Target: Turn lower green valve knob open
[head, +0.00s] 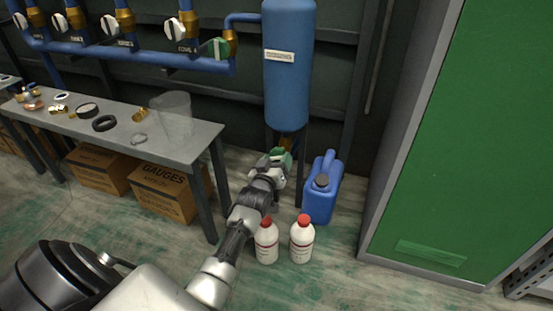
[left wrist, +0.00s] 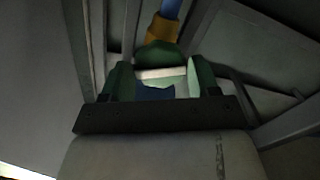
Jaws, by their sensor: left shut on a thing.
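The lower green valve knob (head: 284,155) sits beneath the blue tank (head: 287,75), just under a brass fitting (head: 290,140). In the left wrist view, the two fingers of my left gripper (left wrist: 158,76) stand on either side of a pale strip. The green of the knob (left wrist: 155,54) shows just beyond them, below the brass fitting (left wrist: 160,31) and blue pipe. The knob's exact turn angle is hard to tell. My right gripper is out of view.
A blue jug (head: 321,195) stands close right of the gripper. Two white bottles with red caps (head: 301,243) (head: 266,245) stand below it. A grey table (head: 185,147) with small fittings is at left, cardboard boxes (head: 162,192) beneath. A green cabinet (head: 470,130) is at right.

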